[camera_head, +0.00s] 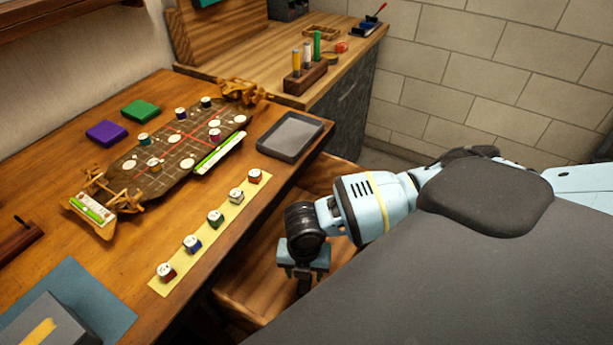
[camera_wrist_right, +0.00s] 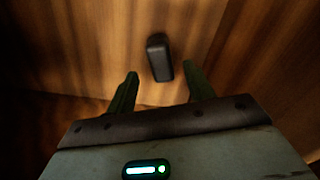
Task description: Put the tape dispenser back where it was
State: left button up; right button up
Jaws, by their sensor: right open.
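My right gripper (camera_head: 303,280) points down over an open wooden drawer (camera_head: 250,292) below the front edge of the table. In the right wrist view the right gripper (camera_wrist_right: 161,70) is open. A small dark oblong object (camera_wrist_right: 158,57) lies on the wood there, between and just beyond the two fingertips. It looks apart from both fingers. I cannot tell for sure whether it is the tape dispenser. In the head view my arm and the drawer front hide it. My left gripper is not in view.
A grey block with a yellow top mark (camera_head: 45,325) stands on a blue mat (camera_head: 92,292). The table's front edge borders the drawer.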

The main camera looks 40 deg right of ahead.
jog(key=shift+r, duration=2.3)
